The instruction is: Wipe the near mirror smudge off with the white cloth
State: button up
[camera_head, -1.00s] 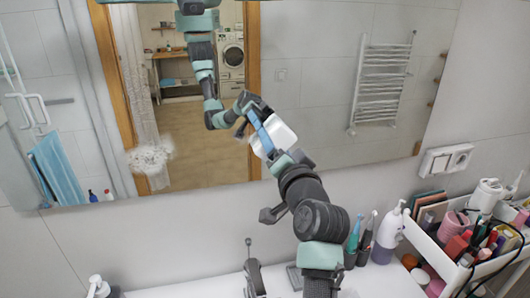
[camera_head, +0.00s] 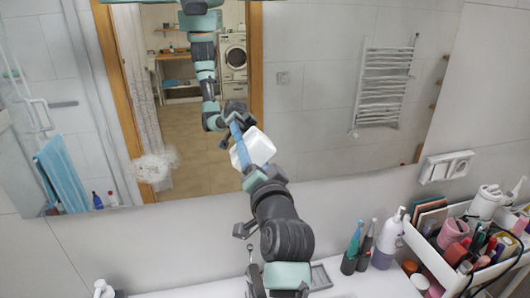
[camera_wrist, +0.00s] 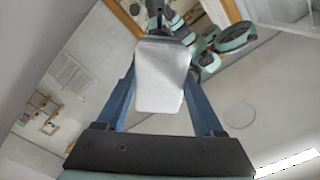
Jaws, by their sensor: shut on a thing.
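The white cloth (camera_head: 259,147) is a pale folded pad between the blue fingers of my gripper (camera_head: 240,146), which is shut on it. In the wrist view the cloth (camera_wrist: 160,85) fills the space between the fingers. The mirror (camera_head: 310,100) covers most of the wall. A whitish, blurry smudge (camera_head: 155,164) shows on its lower left part. My gripper and the cloth are to the right of the smudge and slightly higher, apart from it. My arm's reflection comes close to the cloth; I cannot tell whether the cloth touches the glass.
A white organizer (camera_head: 433,262) full of cosmetics stands at the right, beside a pump bottle (camera_head: 388,240) and toothbrushes (camera_head: 355,247). A wall socket (camera_head: 446,167) is right of the mirror's lower edge. Another pump bottle (camera_head: 103,289) stands at the lower left. The wall below the smudge is clear.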

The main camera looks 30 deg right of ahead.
aim_at(222, 154)
jog(key=shift+w+a+p, duration=0.3)
jog(key=shift+a+p, duration=0.15)
jog(key=shift+a, duration=0.6)
jog(key=shift+w+a+p, duration=0.25)
jog(key=shift+a+p, duration=0.15)
jog(key=shift+a, duration=0.6)
jog(key=shift+w+a+p, duration=0.3)
jog(key=shift+a+p, duration=0.15)
jog(key=shift+a, duration=0.6)
jog(key=shift+s, duration=0.1)
jog(key=shift+p+v, duration=1.15)
jog(key=shift+v, duration=1.8)
jog(key=v, duration=0.3)
jog(key=shift+d+p, duration=0.1)
jog(key=shift+p, duration=0.3)
